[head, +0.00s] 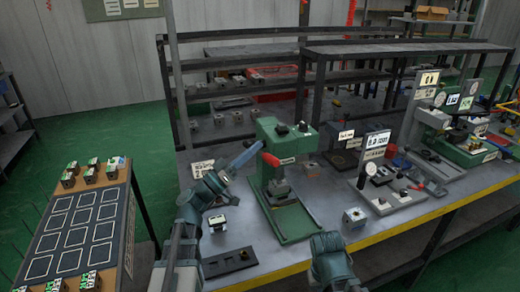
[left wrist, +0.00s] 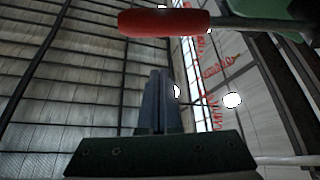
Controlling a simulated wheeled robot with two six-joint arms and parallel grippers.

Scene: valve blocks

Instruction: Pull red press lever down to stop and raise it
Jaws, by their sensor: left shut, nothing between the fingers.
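The green press (head: 286,140) stands on the grey table with its green base (head: 290,222) toward me. Its red lever (head: 270,159) sticks out at the left of the press head, near the top of the column. My left gripper (head: 258,147) is shut and empty, its tips close to the lever's left side in the head view. In the left wrist view, the closed fingertips (left wrist: 160,72) point toward the red lever (left wrist: 165,22), which lies crosswise beyond them with a visible gap. My right arm's fingers do not show.
A black plate (head: 229,261) and a small block (head: 217,223) lie on the table left of the press base. A labelled block (head: 354,218) and a sign stand (head: 372,150) are to the right. A dark shelf rack stands behind.

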